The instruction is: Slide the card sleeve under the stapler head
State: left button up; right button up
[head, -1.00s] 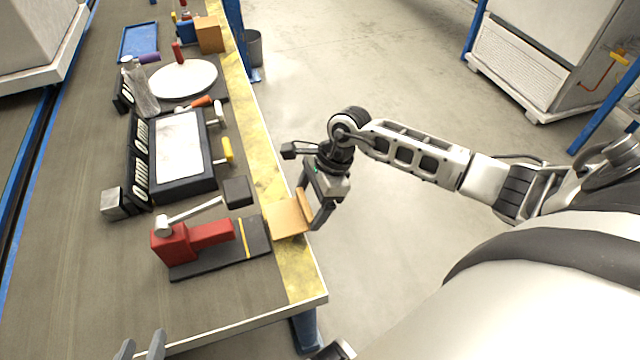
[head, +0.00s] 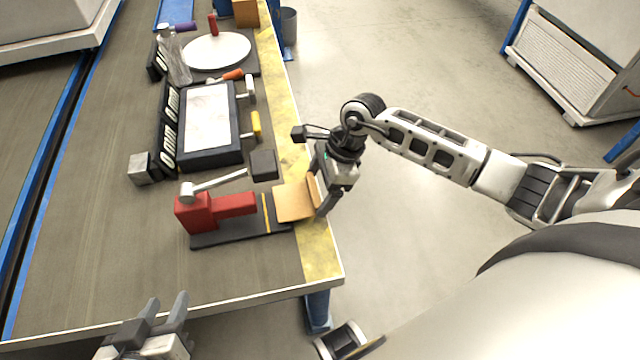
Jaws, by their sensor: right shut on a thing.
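The red stapler (head: 215,209) stands on a dark base plate (head: 240,234) near the table's front corner. Its lever ends in a black block (head: 264,165) raised above the plate. A yellow line crosses the plate toward its right end. The tan card sleeve (head: 294,203) lies flat at the plate's right end, over the yellow table edge strip. My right gripper (head: 318,190) is shut on the sleeve's raised right edge. My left gripper (head: 166,312) is at the bottom, its two fingers apart and empty, short of the table's front edge.
Behind the stapler lie a black-framed tray with a white sheet (head: 208,118), a metal cube (head: 143,169), a clear bottle (head: 176,60) and a white round plate (head: 217,50). A cardboard box (head: 245,12) is farther back. The table left of the stapler is bare.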

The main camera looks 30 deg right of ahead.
aim_at(280, 203)
jog(key=shift+a, duration=0.1)
dwell(0.7)
jog(key=shift+a+b, duration=0.1)
jog(key=shift+b, duration=0.25)
dwell(0.4)
jog(key=shift+w+a+f, duration=0.1)
jog(key=shift+a, duration=0.05)
jog(key=shift+w+a+f+b, duration=0.3)
jog(key=shift+a+b, duration=0.1)
jog(key=shift+a, duration=0.75)
jog(key=shift+w+a+f+b, duration=0.25)
jog(key=shift+a+b, duration=0.2)
jog(key=shift+a, duration=0.7)
jog(key=shift+w+a+f+b, duration=0.2)
jog(key=shift+w+a+b, duration=0.15)
jog(key=shift+a, duration=0.8)
jog(key=o, duration=1)
jog(key=shift+c, duration=0.2)
